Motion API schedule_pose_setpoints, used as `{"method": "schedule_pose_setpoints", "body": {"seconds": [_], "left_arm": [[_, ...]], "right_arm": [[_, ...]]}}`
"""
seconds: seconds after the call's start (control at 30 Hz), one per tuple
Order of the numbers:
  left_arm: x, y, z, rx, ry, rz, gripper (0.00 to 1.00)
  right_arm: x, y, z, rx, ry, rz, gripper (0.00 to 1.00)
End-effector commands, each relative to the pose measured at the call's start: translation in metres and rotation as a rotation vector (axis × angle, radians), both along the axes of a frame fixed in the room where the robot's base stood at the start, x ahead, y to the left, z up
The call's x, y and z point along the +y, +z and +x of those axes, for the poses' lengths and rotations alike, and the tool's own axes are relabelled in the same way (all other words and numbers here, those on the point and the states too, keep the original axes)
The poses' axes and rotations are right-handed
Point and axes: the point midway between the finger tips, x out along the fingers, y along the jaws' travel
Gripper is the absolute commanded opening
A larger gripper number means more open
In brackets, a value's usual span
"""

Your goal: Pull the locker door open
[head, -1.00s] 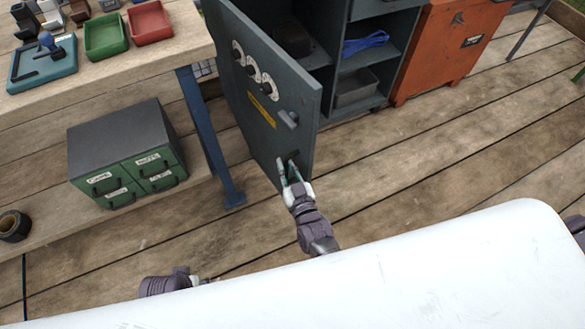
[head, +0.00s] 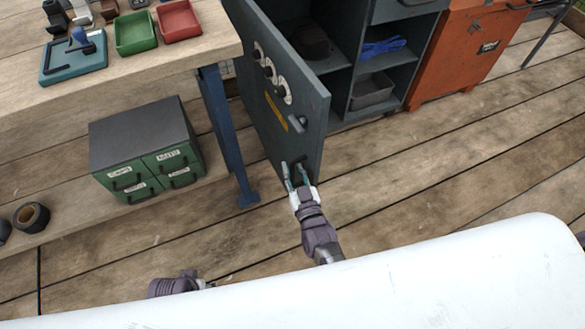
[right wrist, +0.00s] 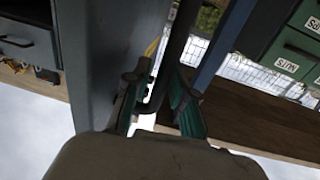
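The grey locker door (head: 268,95) stands swung well open on its left side in the head view, with dials, a yellow label and a latch lever (head: 298,122) on it. Its dark bar handle (right wrist: 178,45) runs between my right gripper's fingers in the right wrist view. My right gripper (head: 294,172) is at the door's lower free edge, fingers parted around the handle. A small gap seems to show beside the bar. The open locker (head: 387,68) holds a blue item and a grey bin. My left gripper (head: 205,284) is mostly hidden behind my white body.
A wooden workbench (head: 150,75) with trays and a blue leg (head: 226,140) stands left of the door. A green drawer box (head: 145,150) sits on its lower shelf. An orange cabinet (head: 465,55) is right of the locker. The plank floor (head: 450,150) before them is clear.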

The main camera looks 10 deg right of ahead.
Motion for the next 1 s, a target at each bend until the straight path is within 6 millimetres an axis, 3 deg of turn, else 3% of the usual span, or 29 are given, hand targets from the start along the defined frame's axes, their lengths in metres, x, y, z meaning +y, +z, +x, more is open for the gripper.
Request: {"method": "schedule_pose_setpoints", "body": {"seconds": [0.33,0.47,0.8,1.0], "left_arm": [[0.001,0.002,0.004,-0.007,0.001,0.0,0.57],[0.001,0.002,0.003,-0.006,0.001,0.001,0.57],[0.001,0.001,0.001,-0.002,0.0,0.002,0.57],[0.001,0.001,0.001,-0.001,0.0,0.002,0.57]], "right_arm": [[0.0,-0.001,-0.001,0.002,0.0,0.001,0.39],[-0.001,-0.002,-0.01,0.004,0.0,0.001,0.39],[-0.008,-0.002,-0.078,0.005,0.0,-0.001,0.39],[-0.011,-0.001,-0.109,0.003,0.0,0.001,0.39]]}}
